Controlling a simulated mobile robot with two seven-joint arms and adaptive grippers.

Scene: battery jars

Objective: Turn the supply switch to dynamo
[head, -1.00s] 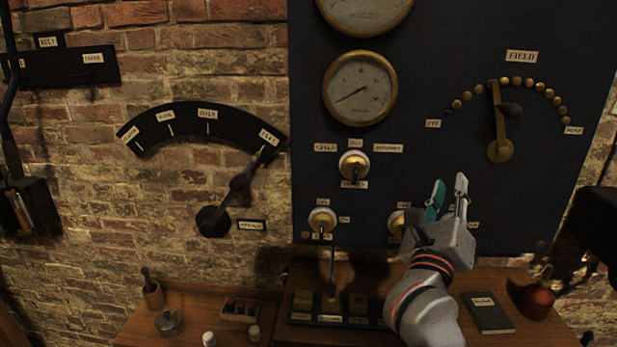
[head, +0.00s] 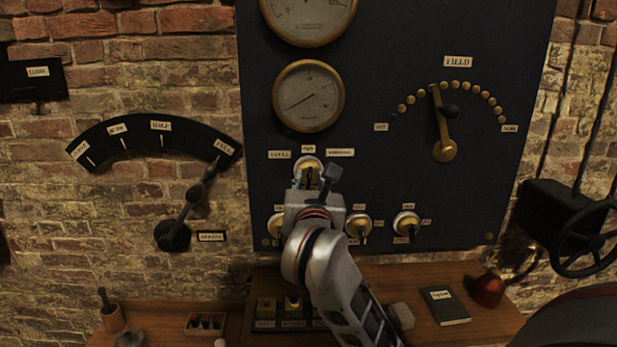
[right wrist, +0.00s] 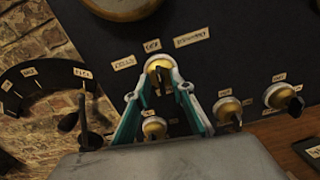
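The supply switch (head: 309,161) is a round brass knob with a dark handle on the dark panel, under small labels. In the right wrist view the switch (right wrist: 158,66) has a cells label (right wrist: 124,63) at left, an off label (right wrist: 152,45) above and a dynamo label (right wrist: 192,37) at right. Its handle stands roughly upright, in line with the off label. My right gripper (head: 310,175) is at the switch and hides its lower part in the head view. Its teal-padded fingers (right wrist: 161,78) are apart, one on each side of the handle; contact is unclear. My left gripper is out of view.
Smaller brass switches (right wrist: 226,109) sit below and right of the supply switch. The field lever (head: 442,125) is at upper right. A big lever (head: 187,208) is on the brick wall at left. A wooden shelf (head: 450,265) runs below; a handwheel (head: 590,240) is at right.

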